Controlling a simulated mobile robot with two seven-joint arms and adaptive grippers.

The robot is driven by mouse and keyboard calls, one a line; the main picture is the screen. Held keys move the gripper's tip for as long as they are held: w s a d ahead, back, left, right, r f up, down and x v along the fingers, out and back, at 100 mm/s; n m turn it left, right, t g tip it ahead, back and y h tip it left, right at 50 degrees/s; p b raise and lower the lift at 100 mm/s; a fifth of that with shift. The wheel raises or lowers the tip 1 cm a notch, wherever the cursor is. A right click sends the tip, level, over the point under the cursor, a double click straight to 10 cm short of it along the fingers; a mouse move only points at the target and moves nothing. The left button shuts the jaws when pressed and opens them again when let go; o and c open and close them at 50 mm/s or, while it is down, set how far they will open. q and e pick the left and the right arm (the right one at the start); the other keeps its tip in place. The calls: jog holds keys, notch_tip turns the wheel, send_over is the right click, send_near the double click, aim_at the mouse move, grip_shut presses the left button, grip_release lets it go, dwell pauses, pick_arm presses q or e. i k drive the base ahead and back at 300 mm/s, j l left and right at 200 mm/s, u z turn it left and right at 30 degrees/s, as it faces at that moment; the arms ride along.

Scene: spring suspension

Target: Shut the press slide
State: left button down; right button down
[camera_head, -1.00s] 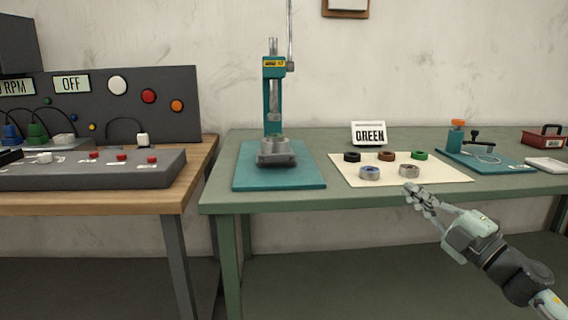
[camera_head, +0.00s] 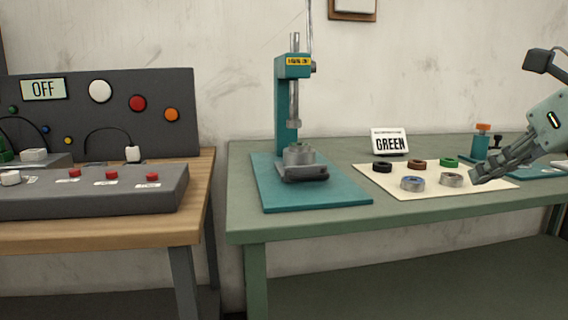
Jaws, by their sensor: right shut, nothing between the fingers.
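The teal press (camera_head: 286,110) stands on a teal base plate (camera_head: 320,193) on the green table. Its ram hangs above a grey metal cup (camera_head: 299,154), which rests on a dark slide (camera_head: 303,173) that reaches toward the front of the plate. My right gripper (camera_head: 476,178) comes in from the right edge, over the right part of the cream mat. It is shut and empty, well to the right of the press and apart from it. My left gripper is not in view.
A control panel (camera_head: 95,190) with buttons sits on the wooden bench at left. The table's front edge before the press is clear.

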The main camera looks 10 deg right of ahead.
aim_at(296, 167)
jog(key=i+j, duration=0.2)
jog(key=j, duration=0.15)
jog(key=i+j, duration=0.2)
jog(key=j, duration=0.15)
jog(key=i+j, duration=0.2)
jog(key=j, duration=0.15)
